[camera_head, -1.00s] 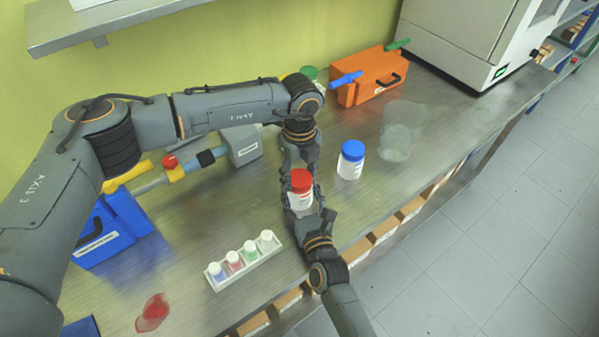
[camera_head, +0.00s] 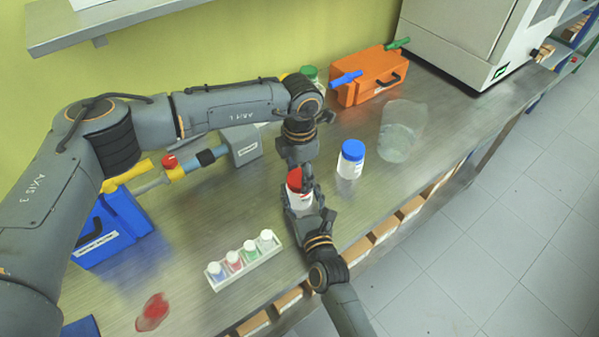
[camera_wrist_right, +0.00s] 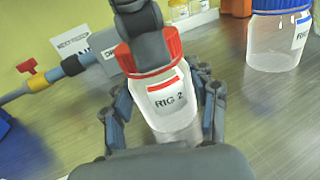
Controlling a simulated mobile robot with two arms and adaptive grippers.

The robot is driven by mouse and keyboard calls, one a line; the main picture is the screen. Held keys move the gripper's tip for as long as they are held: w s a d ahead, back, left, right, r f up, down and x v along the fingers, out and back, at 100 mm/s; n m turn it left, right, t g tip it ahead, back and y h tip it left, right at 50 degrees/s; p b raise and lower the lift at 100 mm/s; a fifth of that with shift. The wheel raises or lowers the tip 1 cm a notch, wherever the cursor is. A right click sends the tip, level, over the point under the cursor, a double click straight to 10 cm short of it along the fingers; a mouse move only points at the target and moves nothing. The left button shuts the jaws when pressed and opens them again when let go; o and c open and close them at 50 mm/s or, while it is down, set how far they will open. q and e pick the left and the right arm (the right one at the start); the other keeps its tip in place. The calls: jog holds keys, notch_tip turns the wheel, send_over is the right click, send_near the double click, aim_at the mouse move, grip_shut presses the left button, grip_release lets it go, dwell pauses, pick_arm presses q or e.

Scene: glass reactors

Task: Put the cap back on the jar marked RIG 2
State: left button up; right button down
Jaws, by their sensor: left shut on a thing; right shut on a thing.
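The jar marked RIG 2 (camera_head: 301,202) is white with a clear lower part, and its label shows in the right wrist view (camera_wrist_right: 166,100). My right gripper (camera_head: 308,207) is shut around its body, with a finger on each side in the wrist view. The red cap (camera_head: 293,182) is at the jar's mouth, and it also shows in the right wrist view (camera_wrist_right: 126,60). My left gripper (camera_head: 302,175) reaches down from above and is shut on the cap, hiding part of it. I cannot tell whether the cap is fully seated.
A blue-capped jar (camera_head: 351,160) stands close by on the right, with a clear glass vessel (camera_head: 398,142) beyond it. A white rack (camera_head: 244,262) of small vials is at the front left. An orange case (camera_head: 369,80) stands behind. The bench's front edge is near.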

pick_arm(q)
jog(key=m, duration=1.4)
jog(key=o, duration=1.4)
jog(key=shift+c, duration=0.2)
notch_tip(320, 180, up, 12)
